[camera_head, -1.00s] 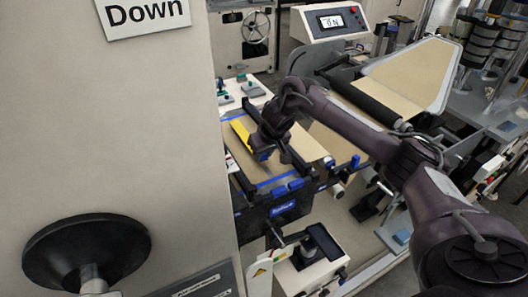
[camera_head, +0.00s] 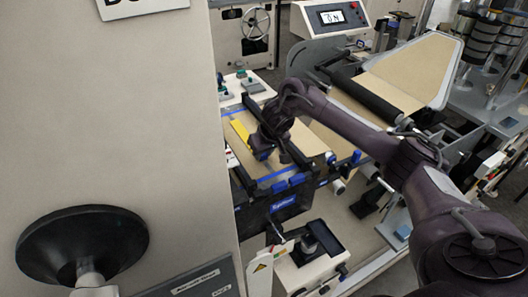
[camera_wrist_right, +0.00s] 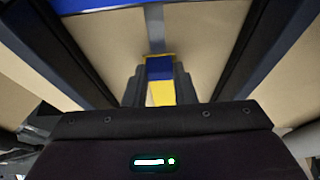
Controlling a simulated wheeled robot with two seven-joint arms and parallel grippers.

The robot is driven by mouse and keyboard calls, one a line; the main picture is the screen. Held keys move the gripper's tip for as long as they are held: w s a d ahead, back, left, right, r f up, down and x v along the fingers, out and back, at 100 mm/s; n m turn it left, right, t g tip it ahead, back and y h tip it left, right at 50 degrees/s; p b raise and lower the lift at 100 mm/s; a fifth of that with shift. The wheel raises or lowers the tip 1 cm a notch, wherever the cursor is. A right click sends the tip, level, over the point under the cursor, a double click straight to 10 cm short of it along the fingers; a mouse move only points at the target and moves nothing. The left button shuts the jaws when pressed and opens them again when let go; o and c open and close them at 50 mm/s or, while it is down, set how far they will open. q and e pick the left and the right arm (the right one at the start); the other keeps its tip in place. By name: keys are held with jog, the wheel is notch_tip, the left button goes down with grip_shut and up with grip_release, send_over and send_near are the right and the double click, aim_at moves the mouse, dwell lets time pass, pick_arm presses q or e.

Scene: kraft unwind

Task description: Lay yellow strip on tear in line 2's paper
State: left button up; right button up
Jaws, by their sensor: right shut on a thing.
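The yellow strip (camera_head: 239,131) shows in the head view over brown paper (camera_head: 267,168) on the splice table. In the right wrist view the strip (camera_wrist_right: 161,93) has a blue end (camera_wrist_right: 160,68) and sits between the two dark fingers. My right gripper (camera_head: 262,150) is shut on the strip, low over the paper. I cannot tell whether the strip touches the paper. No tear can be made out; the gripper and arm cover part of the sheet. My left gripper is not in view.
Dark rails and blue bars (camera_head: 279,187) frame the table. A large beige cabinet with a black knob (camera_head: 82,247) fills the left. A control box reading "ON" (camera_head: 332,17) stands behind. More brown paper (camera_head: 412,68) runs over a roller at the right.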

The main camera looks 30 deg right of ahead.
jog(key=o, duration=1.1)
jog(key=shift+c, duration=0.2)
jog(key=shift+s+r, duration=0.15)
jog(key=shift+r, duration=0.25)
jog(key=p+v, duration=0.1)
jog(key=v, duration=0.6)
jog(key=shift+s+f, duration=0.1)
jog(key=shift+f, duration=0.1)
